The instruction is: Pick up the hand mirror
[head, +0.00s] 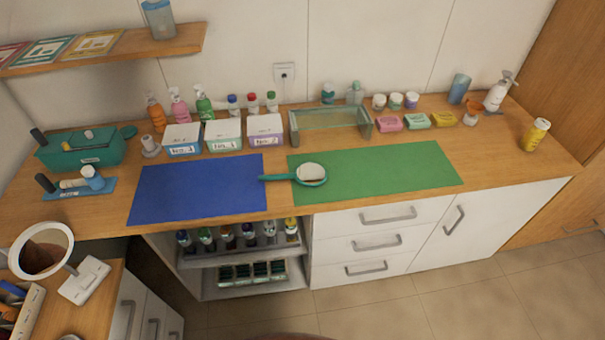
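The hand mirror (311,174) has a round head with a teal rim and a teal handle pointing left. It lies at the left end of the green mat (400,170). Its handle reaches over the edge of the blue mat (190,190). A pale, round surface shows on its head; I cannot tell which face is up. Neither of my grippers shows in the head view, and nothing holds the mirror.
White boxes (224,136) and several bottles stand behind the blue mat. A clear tray (330,122) and soap boxes stand behind the green mat. A round stand mirror (41,250) is at the lower left. The counter's front edge is clear.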

